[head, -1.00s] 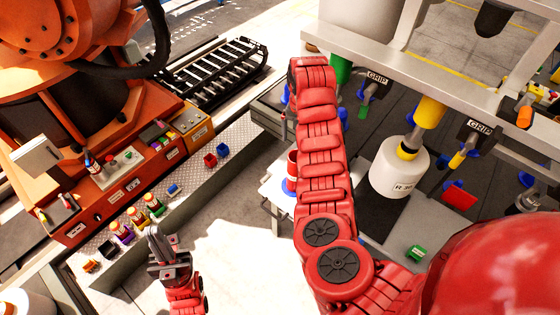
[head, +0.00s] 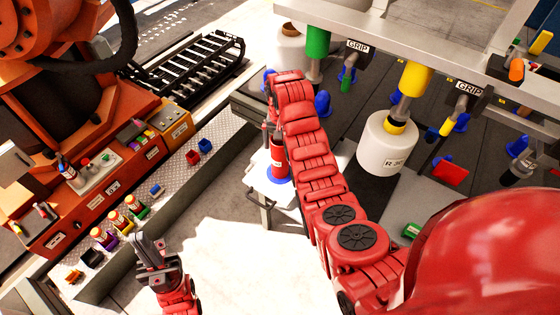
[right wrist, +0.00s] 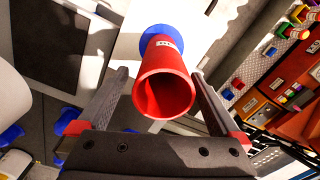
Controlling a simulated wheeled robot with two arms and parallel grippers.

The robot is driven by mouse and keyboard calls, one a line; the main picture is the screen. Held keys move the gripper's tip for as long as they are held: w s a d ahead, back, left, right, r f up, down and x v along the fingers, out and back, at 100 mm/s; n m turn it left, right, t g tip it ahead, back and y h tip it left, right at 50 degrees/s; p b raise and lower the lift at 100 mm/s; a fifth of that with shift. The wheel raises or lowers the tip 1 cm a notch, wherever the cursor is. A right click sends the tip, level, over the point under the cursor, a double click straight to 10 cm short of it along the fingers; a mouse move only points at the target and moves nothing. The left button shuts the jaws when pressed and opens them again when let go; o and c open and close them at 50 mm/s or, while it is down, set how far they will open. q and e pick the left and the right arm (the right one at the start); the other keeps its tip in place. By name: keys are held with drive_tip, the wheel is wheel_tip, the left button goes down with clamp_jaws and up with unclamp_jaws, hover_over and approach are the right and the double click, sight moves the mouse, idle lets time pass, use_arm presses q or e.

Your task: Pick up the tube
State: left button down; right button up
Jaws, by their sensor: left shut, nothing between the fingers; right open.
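The red tube (head: 278,156) stands upright on a blue base (head: 277,175) on a small white table (head: 262,187), partly behind my right arm. In the right wrist view the tube (right wrist: 164,85) shows its open end towards the camera. My right gripper (head: 270,133) is above and around the tube's upper end. In the right wrist view its open fingers (right wrist: 160,82) stand either side of the tube, with gaps visible on both sides. My left gripper (head: 151,248) is shut and empty at the lower left, well away from the tube.
A metal ledge (head: 170,181) with colored spools (head: 118,219) and small blocks runs along the left, by an orange machine (head: 75,140). A frame with yellow and green holders stands at right, with a white bobbin (head: 384,146) below it.

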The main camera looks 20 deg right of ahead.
wheel_tip(320, 180, down, 4)
drive_tip(key=shift+w+a+p, duration=0.1)
drive_tip(key=shift+w+p, duration=0.05)
drive_tip(key=shift+p, duration=1.1)
drive_tip(key=shift+f, duration=0.5)
drive_tip(key=c, duration=1.3)
drive_tip(key=shift+w+r, duration=0.1)
drive_tip(key=shift+r, duration=0.05)
drive_tip(key=shift+r+b, duration=0.4)
drive_tip(key=shift+r, duration=0.15)
wheel_tip(320, 180, up, 3)
drive_tip(key=shift+r+b, duration=0.2)
drive_tip(key=shift+b, duration=0.65)
wheel_tip(320, 180, up, 5)
drive_tip(key=p, duration=0.3)
drive_tip(key=shift+r+p, duration=0.15)
drive_tip(key=shift+p, duration=0.15)
